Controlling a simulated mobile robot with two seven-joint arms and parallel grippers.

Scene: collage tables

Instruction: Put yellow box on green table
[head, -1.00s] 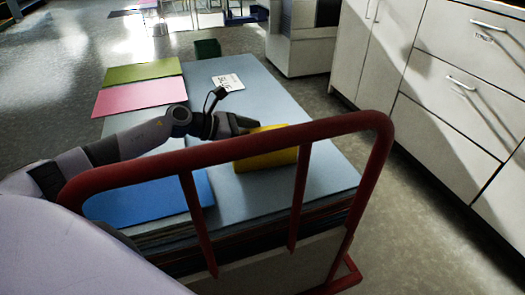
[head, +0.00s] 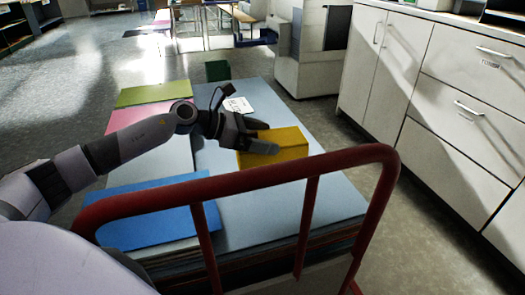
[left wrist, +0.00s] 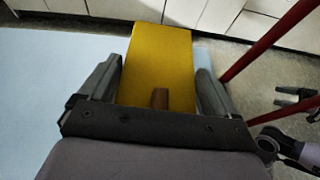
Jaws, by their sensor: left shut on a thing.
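The yellow box (head: 275,146) is over the light blue top of the cart, on its right half. My left gripper (head: 252,140) is shut on it. In the left wrist view the yellow box (left wrist: 157,65) lies between the two fingers of my left gripper (left wrist: 160,90). I cannot tell whether the box touches the surface under it. A flat green panel (head: 152,93) lies at the far left of the cart, which may be the green table. A dark jaw-like part, perhaps my right gripper (left wrist: 290,103), shows at the right of the left wrist view.
A red rail (head: 235,184) crosses the near end of the cart. A pink panel (head: 140,119) and a blue panel (head: 150,210) lie on the left. A white printed card (head: 238,105) lies behind the box. A dark green box (head: 217,70) stands beyond. White cabinets (head: 420,90) line the right.

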